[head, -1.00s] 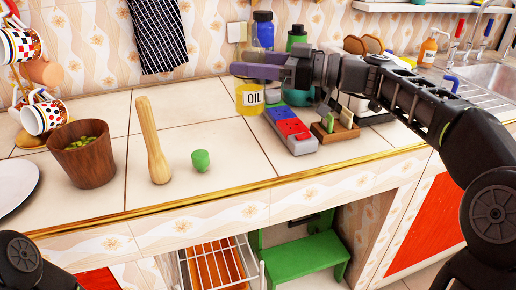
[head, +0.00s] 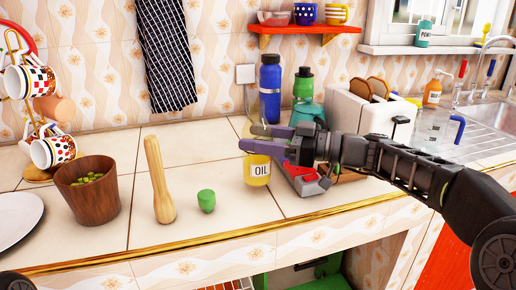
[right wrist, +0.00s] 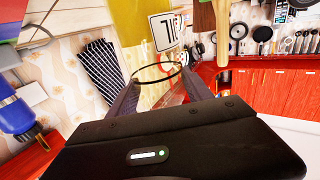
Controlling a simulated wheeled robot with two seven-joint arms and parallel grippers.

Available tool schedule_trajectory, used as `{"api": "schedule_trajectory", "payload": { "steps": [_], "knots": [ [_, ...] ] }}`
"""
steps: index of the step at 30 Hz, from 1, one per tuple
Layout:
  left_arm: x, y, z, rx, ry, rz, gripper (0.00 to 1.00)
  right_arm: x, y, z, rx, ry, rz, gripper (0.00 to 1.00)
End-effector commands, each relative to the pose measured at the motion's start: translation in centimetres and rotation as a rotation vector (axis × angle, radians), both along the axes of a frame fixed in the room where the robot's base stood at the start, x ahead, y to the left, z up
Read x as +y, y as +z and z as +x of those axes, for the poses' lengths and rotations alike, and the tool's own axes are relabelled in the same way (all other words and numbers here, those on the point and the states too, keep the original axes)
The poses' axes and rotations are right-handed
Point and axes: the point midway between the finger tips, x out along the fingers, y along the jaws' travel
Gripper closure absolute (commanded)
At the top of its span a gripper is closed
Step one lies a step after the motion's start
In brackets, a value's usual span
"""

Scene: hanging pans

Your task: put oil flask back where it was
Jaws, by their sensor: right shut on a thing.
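The yellow oil flask (head: 257,172) with its white OIL label hangs below my right gripper (head: 255,140), over the tiled counter. The gripper is shut on the flask's upper part, which its fingers partly hide. I cannot tell whether the flask's base touches the counter. In the right wrist view the yellow flask (right wrist: 138,22) and its label show at the top, beyond the gripper fingers (right wrist: 152,88), with a dark ring between them. My left gripper is not in view; only a bit of my left arm shows at the lower left.
A green stopper-like piece (head: 206,201), a wooden pestle (head: 159,185) and a wooden bowl (head: 92,195) stand left of the flask. Behind are a blue bottle (head: 270,90), a green bottle (head: 303,87) and a toaster (head: 350,112). A red block (head: 302,171) lies right of the flask.

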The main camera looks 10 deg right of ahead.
Motion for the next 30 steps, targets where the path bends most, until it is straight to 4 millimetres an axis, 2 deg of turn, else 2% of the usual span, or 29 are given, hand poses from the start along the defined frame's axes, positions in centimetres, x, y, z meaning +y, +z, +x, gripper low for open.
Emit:
{"api": "schedule_trajectory", "payload": {
  "steps": [1,5,13,19,20,27,30],
  "knots": [
    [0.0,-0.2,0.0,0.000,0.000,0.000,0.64,0.0,-1.0,0.0,0.003,0.000,0.001,0.90],
    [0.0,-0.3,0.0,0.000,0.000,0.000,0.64,0.0,-2.3,0.0,0.001,0.000,0.002,0.90],
    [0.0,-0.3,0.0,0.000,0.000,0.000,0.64,0.0,-2.3,0.0,-0.002,0.000,0.001,0.90],
    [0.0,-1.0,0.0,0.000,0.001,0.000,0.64,0.0,-2.8,0.0,-0.002,0.000,0.001,0.90],
    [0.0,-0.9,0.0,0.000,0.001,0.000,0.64,0.0,-2.7,0.0,0.000,0.000,0.001,0.40],
    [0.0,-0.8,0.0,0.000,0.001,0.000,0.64,0.0,-2.6,0.0,0.000,0.000,0.000,0.20],
    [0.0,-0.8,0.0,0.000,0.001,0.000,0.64,0.0,-2.6,0.0,0.000,0.000,0.000,0.20]
  ]
}}
